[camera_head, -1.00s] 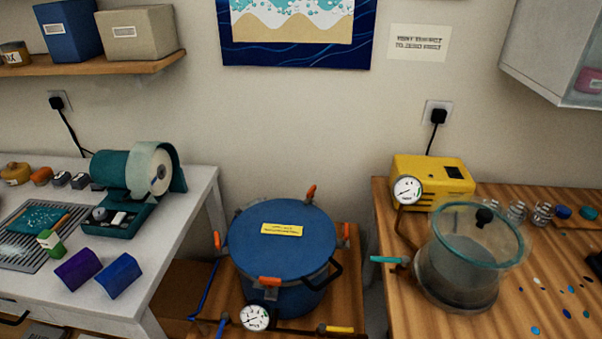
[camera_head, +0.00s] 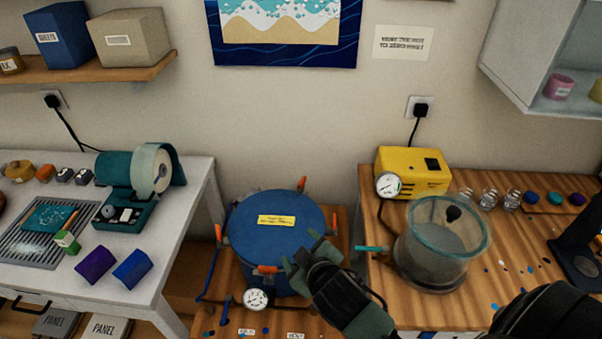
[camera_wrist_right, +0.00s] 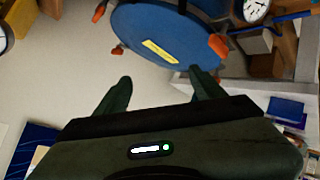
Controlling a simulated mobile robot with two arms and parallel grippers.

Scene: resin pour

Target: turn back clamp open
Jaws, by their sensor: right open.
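The blue pressure pot (camera_head: 262,238) has a round lid with a yellow label and orange-handled clamps around its rim. The back clamp (camera_head: 301,185) stands at the far right rim, its orange handle pointing up. A left clamp (camera_head: 218,233), a front clamp (camera_head: 266,269) and a right clamp (camera_head: 334,222) also show. My right gripper (camera_head: 299,251) is open and empty over the front-right part of the lid, nearer to me than the back clamp and apart from it. In the right wrist view the lid (camera_wrist_right: 165,38) lies beyond the open fingers (camera_wrist_right: 160,77). My left gripper is out of view.
A pressure gauge (camera_head: 256,299) is at the pot's front. A clear chamber (camera_head: 441,245) and a yellow pump (camera_head: 412,174) stand on the right bench. A white table (camera_head: 185,235) with a teal grinder is at left. The space above the lid's back is clear.

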